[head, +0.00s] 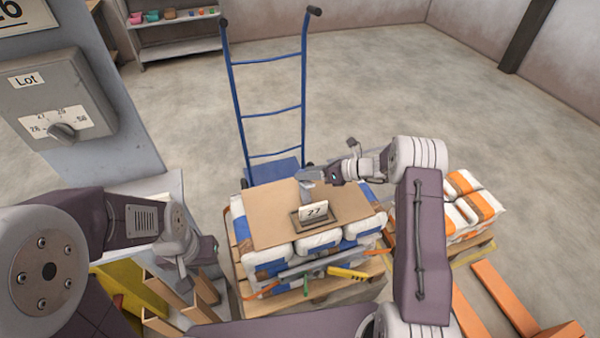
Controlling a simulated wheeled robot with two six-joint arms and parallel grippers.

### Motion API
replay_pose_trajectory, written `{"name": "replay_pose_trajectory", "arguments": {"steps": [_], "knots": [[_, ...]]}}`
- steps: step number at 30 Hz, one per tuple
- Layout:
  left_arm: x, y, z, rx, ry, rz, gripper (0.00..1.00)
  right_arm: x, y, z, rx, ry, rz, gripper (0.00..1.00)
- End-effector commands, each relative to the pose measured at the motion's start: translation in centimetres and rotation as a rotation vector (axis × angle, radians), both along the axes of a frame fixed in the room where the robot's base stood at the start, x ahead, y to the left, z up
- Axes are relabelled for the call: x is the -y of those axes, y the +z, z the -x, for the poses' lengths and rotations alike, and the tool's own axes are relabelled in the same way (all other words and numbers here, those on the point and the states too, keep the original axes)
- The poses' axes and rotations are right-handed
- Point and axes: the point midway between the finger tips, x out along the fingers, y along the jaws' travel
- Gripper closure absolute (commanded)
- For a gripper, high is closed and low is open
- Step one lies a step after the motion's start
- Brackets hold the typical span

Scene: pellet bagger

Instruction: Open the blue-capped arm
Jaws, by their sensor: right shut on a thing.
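I cannot make out a blue-capped arm for certain. Green (307,284) and yellow (347,273) handle-like parts show at the front of the bag stack, beside a grey bar (310,266). My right gripper (308,179) is above the cardboard sheet (268,208), its jaws on a small grey upright piece (306,193) just behind the "27" card (317,212) in its brown holder. My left gripper (183,268) points down at lower left, near brown wooden dividers (165,288); its jaws are too small to read.
White-and-blue bags (318,243) lie on a wooden pallet (290,300). A blue hand truck (268,110) stands behind. Orange-and-white bags (465,205) are at right, with orange forks (505,300) nearer. A grey "Lot" dial box (57,95) is at left.

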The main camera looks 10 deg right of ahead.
Motion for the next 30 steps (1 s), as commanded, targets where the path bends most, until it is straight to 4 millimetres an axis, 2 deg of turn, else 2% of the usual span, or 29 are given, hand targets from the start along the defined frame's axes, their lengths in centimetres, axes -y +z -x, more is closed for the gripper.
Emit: {"name": "replay_pose_trajectory", "arguments": {"steps": [1, 3, 7, 17, 20, 22, 26, 30], "knots": [[0.0, 0.2, 0.0, 0.000, 0.000, 0.000, 0.64, 1.4, 0.8, 0.2, 0.004, -0.013, 0.003, 0.55], [0.0, 0.3, 0.0, 0.000, 0.000, 0.000, 0.64, 2.6, 1.4, 0.8, 0.004, -0.014, 0.004, 0.55], [0.0, 0.4, 0.0, 0.000, 0.000, 0.000, 0.64, 4.2, 2.1, 1.7, 0.004, -0.013, 0.004, 0.55], [0.0, 0.4, 0.0, 0.000, 0.000, 0.000, 0.64, 4.7, 2.4, 2.2, 0.002, -0.006, 0.003, 0.55], [0.0, 0.4, 0.0, 0.000, 0.000, 0.000, 0.64, 4.8, 2.5, 2.2, 0.021, 0.002, 0.012, 0.80], [0.0, 0.4, 0.0, 0.000, 0.000, 0.000, 0.64, 5.5, 2.9, 2.6, 0.101, 0.042, 0.051, 0.99], [0.0, 0.2, 0.0, 0.000, 0.000, 0.000, 0.64, 8.0, 4.5, 4.1, 0.442, 0.214, 0.225, 1.00], [0.0, 0.0, 0.0, 0.000, 0.000, 0.000, 0.64, 10.7, 6.4, 6.4, 0.873, 0.435, 0.447, 1.00]]}}
